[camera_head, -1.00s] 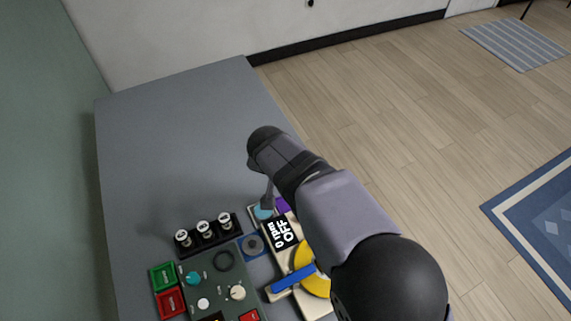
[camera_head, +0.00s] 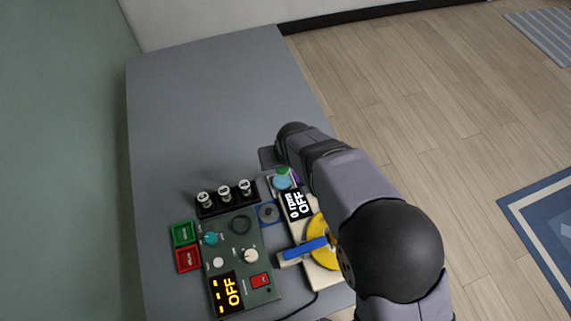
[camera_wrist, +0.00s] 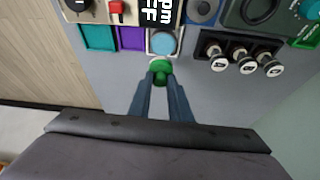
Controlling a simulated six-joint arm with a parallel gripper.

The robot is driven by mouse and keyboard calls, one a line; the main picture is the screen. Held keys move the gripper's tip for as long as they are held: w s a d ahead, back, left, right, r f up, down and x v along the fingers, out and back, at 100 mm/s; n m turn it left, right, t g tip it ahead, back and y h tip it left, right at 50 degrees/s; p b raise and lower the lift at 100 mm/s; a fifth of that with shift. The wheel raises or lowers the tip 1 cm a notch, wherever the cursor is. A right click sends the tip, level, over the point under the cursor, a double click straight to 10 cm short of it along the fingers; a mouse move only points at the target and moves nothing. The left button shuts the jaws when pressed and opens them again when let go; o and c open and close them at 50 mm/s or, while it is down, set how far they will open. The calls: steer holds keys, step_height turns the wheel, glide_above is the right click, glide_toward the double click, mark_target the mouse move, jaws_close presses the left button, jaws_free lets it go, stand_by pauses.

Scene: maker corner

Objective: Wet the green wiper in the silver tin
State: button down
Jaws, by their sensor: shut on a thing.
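The green wiper (camera_wrist: 160,67) is held between the fingertips of my gripper (camera_wrist: 160,84) in the wrist view. A bit of its green (camera_head: 283,171) shows in the head view, beside the arm. A small pale square holder with a round light-blue surface (camera_wrist: 163,43) lies just beyond the wiper; it looks like the silver tin, though little silver shows. It also appears in the head view (camera_head: 282,183). The wiper is at the tin's near edge; I cannot tell whether it touches. My arm hides most of the gripper in the head view.
Green (camera_wrist: 98,38) and purple (camera_wrist: 131,38) compartments sit beside the tin. A black rack (camera_head: 226,198) holds several silver-topped pieces. A control box (camera_head: 237,262) and a yellow disc device with an OFF display (camera_head: 298,206) stand close by. The grey table (camera_head: 210,100) is clear behind.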

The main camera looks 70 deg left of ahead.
mark_target(284, 174)
steer(key=shift+n, duration=0.4)
steer(key=shift+f, duration=0.1)
steer(key=shift+f+b, duration=2)
steer(key=shift+f, duration=0.9)
steer(key=shift+f+b, duration=0.4)
steer(key=shift+f, duration=0.2)
stand_by(0.3)
steer(key=shift+r, duration=0.15)
steer(key=shift+r+p, duration=2.4)
steer(key=shift+r, duration=1.05)
steer(key=shift+w, duration=0.1)
